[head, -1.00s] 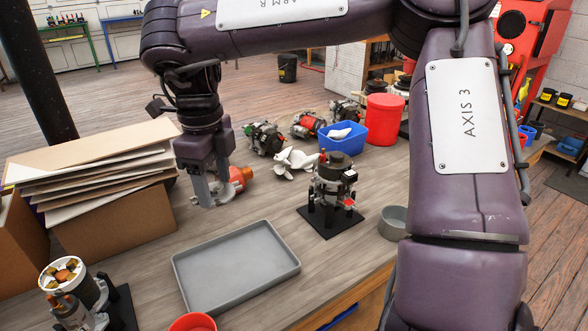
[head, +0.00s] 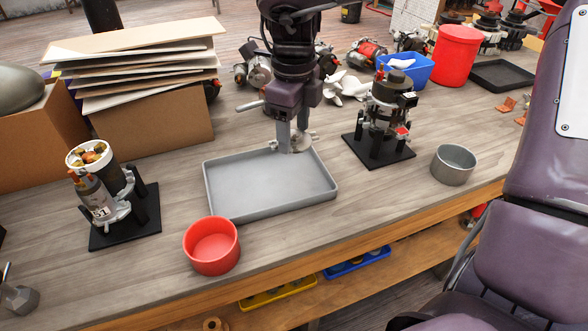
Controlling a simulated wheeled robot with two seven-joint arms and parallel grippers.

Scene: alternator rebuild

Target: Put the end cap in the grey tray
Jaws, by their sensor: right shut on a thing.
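The grey tray (head: 262,187) lies flat and empty on the bench. My right gripper (head: 292,145) points down at the tray's far edge, towards its right corner. It is shut on a silvery metal piece, which looks like the end cap (head: 301,143); the fingers hide part of it. The piece appears above or just behind the far rim; the exact height cannot be told. My left gripper is not in view.
A red bowl (head: 212,246) stands at the tray's front left. An alternator on a black stand (head: 379,156) is close to its right, with a grey round bowl (head: 453,166) beyond. Stacked boards (head: 135,58) lie on a box behind left. Another stand (head: 125,228) is at left.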

